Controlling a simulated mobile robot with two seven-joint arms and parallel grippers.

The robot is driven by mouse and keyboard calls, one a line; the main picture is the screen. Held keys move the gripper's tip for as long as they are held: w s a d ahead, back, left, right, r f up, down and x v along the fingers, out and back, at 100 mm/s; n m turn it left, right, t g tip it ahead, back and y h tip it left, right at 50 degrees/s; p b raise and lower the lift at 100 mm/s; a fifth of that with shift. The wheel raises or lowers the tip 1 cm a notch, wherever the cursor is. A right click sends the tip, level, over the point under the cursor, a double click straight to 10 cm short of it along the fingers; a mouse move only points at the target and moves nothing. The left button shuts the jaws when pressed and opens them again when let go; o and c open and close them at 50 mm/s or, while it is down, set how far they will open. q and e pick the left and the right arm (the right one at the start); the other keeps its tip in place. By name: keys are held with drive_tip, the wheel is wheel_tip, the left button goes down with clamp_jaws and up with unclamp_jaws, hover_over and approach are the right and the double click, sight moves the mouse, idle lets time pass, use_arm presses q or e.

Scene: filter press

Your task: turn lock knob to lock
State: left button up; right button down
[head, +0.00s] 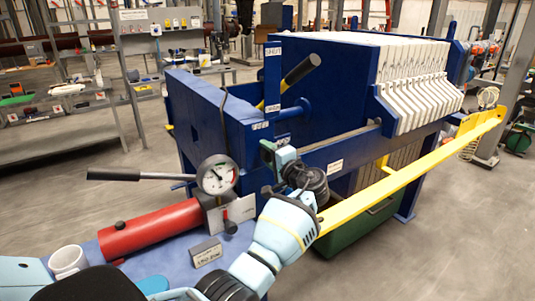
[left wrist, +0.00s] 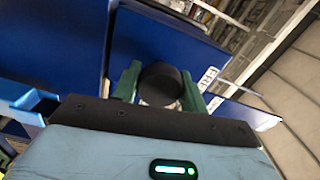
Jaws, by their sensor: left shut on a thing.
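My left gripper (head: 268,152) reaches up from the bottom of the head view to the near side of the blue press frame (head: 215,120). In the left wrist view its two green fingers stand on either side of a round black knob (left wrist: 158,84) and are shut on it. The knob sits close to the blue plate (left wrist: 175,45) of the press. Small white labels are on the frame by the gripper; one in the wrist view (left wrist: 207,78) is too blurred to read surely. My right gripper is not in view.
A long yellow bar (head: 410,176) slants along the press's right side, close to my left forearm. A pressure gauge (head: 217,175), a black lever (head: 115,174) and a red cylinder (head: 150,230) are left of the arm. White filter plates (head: 415,85) stand behind.

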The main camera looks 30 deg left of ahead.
use_arm(q)
drive_tip(key=o, duration=1)
drive_tip(key=shift+d, duration=0.1)
drive_tip(key=v, duration=0.7)
drive_tip(key=shift+s+d+b, duration=0.15)
drive_tip(key=shift+d+b, duration=0.15)
drive_tip(key=shift+b, duration=0.05)
